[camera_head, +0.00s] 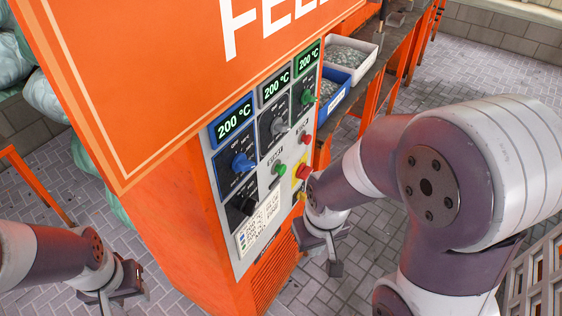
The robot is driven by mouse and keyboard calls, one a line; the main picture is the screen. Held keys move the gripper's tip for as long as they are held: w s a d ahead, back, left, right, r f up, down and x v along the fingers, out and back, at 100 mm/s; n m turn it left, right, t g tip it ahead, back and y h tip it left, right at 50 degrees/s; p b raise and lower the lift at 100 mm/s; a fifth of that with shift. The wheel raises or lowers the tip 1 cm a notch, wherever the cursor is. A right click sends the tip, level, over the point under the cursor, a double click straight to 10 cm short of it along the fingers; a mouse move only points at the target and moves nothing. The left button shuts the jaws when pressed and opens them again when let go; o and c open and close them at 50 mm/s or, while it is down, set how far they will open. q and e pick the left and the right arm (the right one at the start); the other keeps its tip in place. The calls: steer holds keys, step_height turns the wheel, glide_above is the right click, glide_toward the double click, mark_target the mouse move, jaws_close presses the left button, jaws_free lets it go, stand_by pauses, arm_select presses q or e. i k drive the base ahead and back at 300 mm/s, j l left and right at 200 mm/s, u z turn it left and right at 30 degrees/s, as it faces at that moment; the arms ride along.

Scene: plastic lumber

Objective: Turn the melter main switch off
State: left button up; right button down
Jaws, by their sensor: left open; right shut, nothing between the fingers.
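The orange melter cabinet (180,215) stands in the middle with a grey control panel (225,170). The panel has a blue knob (241,162), a grey knob (278,127), a green knob (306,97) and a black knob (243,205) at lower left. I cannot tell which is the main switch. My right gripper (334,262) is shut and empty, right of the cabinet below the panel. My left gripper (122,295) is open and empty, low left of the cabinet, apart from it.
Three displays read 200 °C. A green button (280,168) and a red button (307,139) are on the panel. A blue bin (338,92) and a white bin (349,58) sit on a bench behind. Greenish bags (45,95) lie at the left. Brick-paved floor is open between.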

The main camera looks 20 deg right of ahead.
mark_target(303, 171)
steer(key=k+l, duration=0.1)
steer(key=l, duration=0.4)
steer(key=i+l+u, duration=0.1)
steer(key=l, duration=1.2)
steer(key=i+u, duration=0.05)
